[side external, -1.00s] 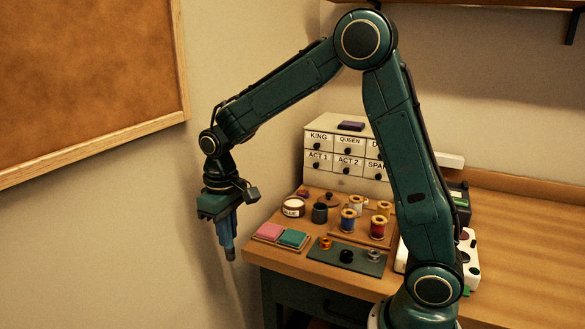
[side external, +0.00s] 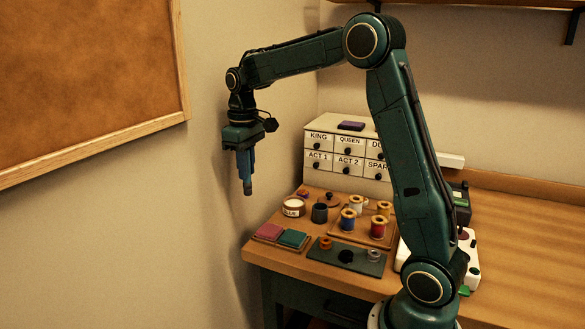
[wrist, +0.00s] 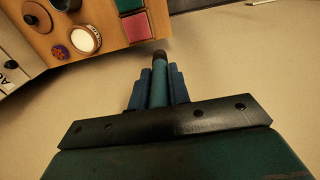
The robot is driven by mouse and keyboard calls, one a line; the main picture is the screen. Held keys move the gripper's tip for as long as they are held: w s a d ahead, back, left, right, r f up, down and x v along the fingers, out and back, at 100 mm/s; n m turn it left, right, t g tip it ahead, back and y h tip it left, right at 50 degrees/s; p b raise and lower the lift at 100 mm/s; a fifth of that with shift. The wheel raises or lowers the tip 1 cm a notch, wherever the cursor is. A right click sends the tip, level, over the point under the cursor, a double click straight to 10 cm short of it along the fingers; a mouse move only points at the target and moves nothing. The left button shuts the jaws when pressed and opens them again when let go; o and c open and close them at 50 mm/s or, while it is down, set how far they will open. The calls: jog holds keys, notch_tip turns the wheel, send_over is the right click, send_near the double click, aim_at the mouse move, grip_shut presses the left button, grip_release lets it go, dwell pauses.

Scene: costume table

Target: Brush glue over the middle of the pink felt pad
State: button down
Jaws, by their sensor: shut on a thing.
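The pink felt pad (side external: 270,231) lies in a tray at the table's left front corner, left of a green pad (side external: 292,239). The pink pad also shows at the top of the wrist view (wrist: 138,27). The open glue jar (side external: 293,206), with pale contents, stands behind the pads; it shows in the wrist view (wrist: 85,38). My gripper (side external: 246,170) is shut on a teal brush (wrist: 159,85) with a dark tip pointing down. It hangs in the air left of the jar, above the pads' level and beyond the table's left edge.
A dark cup (side external: 320,213) and a lid (side external: 330,198) stand near the jar. Thread spools (side external: 348,220) stand on a wooden tray to the right. A dark mat (side external: 346,258) with small rings lies in front. Labelled drawers (side external: 346,155) stand behind. The wall is close on the left.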

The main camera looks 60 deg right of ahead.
jog(key=s+d, duration=0.2)
jog(key=d, duration=0.8)
jog(key=s+d, duration=0.2)
jog(key=d, duration=0.7)
jog(key=shift+w+d+f, duration=0.1)
jog(key=shift+f, duration=1.25)
jog(key=shift+d+f, duration=0.1)
jog(key=shift+f, duration=1.25)
jog(key=shift+f, duration=0.15)
jog(key=shift+f, duration=2.8)
jog(key=shift+f, duration=0.65)
jog(key=shift+r, duration=0.15)
